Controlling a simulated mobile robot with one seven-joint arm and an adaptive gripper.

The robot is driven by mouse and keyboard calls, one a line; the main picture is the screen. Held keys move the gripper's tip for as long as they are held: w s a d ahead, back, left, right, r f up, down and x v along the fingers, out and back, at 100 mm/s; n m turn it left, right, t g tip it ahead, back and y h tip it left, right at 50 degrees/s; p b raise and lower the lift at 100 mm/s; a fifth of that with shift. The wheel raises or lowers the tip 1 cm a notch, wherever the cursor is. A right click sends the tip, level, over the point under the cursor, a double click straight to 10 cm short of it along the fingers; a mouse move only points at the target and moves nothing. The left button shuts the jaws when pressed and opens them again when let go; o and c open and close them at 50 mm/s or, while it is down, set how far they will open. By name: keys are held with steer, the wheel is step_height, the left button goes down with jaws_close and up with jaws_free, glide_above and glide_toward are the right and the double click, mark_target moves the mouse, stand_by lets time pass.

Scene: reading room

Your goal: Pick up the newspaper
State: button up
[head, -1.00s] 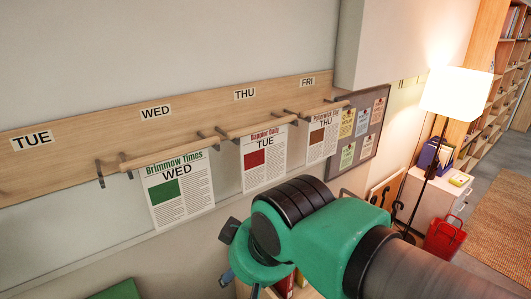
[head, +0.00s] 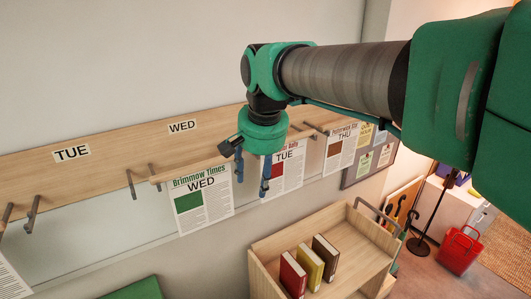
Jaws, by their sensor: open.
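Several newspapers hang from wooden rods on hooks along the wall. The Brimmow Times, marked WED (head: 202,212), has a green block and hangs left of my gripper. A paper marked TUE (head: 287,178) with a red block hangs behind and right of it. A paper marked THU (head: 341,148) with a brown block hangs farther right. A cut-off paper (head: 12,282) shows at the far left edge. My gripper (head: 252,178) points down in front of the rods, between the WED and TUE papers, open and empty. I cannot tell whether its fingers touch anything.
A wooden board (head: 110,160) carries labels TUE (head: 71,152) and WED (head: 182,126); my arm covers its right part. Bare hooks (head: 32,212) show at left. Below stands a wooden book cart (head: 270,243) with several books. A red basket (head: 459,250) is at right.

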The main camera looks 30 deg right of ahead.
steer(key=w+d+r+m+g+p, duration=0.1)
steer(key=w+d+r+m+p, duration=0.3)
steer(key=w+d, duration=0.5)
steer(key=w+d+r+m+g+p, duration=0.2)
steer(key=w+d+r+m+p, duration=0.2)
steer(key=w+d, duration=0.5)
steer(key=d+m+p, duration=0.2)
steer(key=d, duration=0.2)
steer(key=shift+w+d+r+y, duration=0.15)
steer(key=shift+r+y, duration=0.15)
steer(key=shift+r, duration=0.05)
glide_above(286, 144)
steer(key=shift+w+f+p, duration=0.15)
steer(key=shift+f+p, duration=0.05)
steer(key=shift+f, duration=2)
steer(key=shift+w+f+p, duration=0.1)
steer(key=shift+f+p, duration=0.05)
steer(key=shift+f, duration=2)
steer(key=shift+f, duration=0.1)
steer(key=shift+d+f+p, duration=0.1)
steer(key=shift+f+p, duration=0.45)
steer(key=shift+f, duration=1.95)
steer(key=c, duration=1.2)
